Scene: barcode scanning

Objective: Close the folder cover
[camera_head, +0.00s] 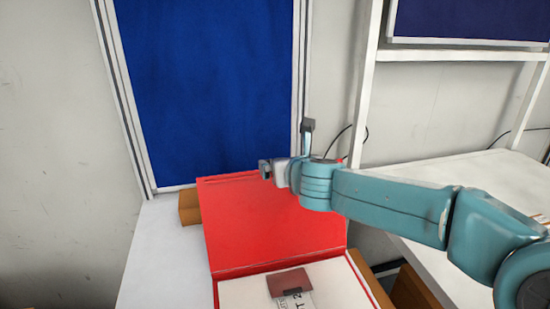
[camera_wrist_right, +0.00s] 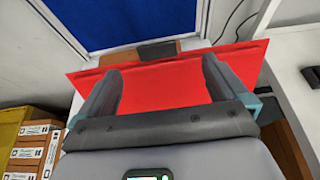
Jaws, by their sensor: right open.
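The red folder (camera_head: 268,223) lies open on the white table, its cover raised and leaning back toward the blue panel. Its white inner side (camera_head: 243,292) faces up at the bottom of the head view and runs out of frame. My right gripper (camera_head: 286,148) is open at the cover's upper right edge. In the right wrist view, its two fingers (camera_wrist_right: 160,75) are spread wide with the red cover (camera_wrist_right: 165,85) showing between and beyond them. I cannot tell whether they touch it. My left gripper is not in view.
A dark red item (camera_head: 289,282) and a printed paper lie inside the folder. A brown box (camera_head: 189,208) stands behind the cover on the white table (camera_head: 165,255). A blue panel (camera_head: 210,85) rises behind. Stacked cartons (camera_wrist_right: 35,145) show in the wrist view.

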